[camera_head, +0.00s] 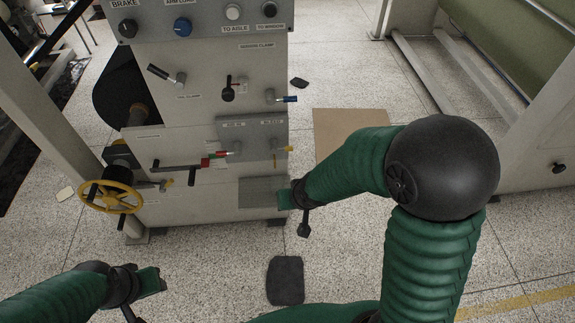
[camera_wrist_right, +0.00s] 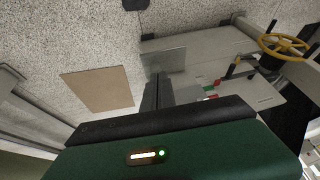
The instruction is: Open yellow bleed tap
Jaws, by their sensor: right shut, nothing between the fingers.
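In the wrist view the right gripper's fingers (camera_wrist_right: 158,92) are together and empty, in front of the machine's lower front. The tap cannot be made out clearly there. My left gripper (camera_head: 152,281) is low at the left, away from the machine; its jaw opening is unclear.
A yellow handwheel (camera_head: 111,197) is at the machine's lower left. A red-and-green lever (camera_head: 215,157) lies left of the tap. A brown sheet (camera_head: 345,125) and a dark mat (camera_head: 285,280) lie on the floor.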

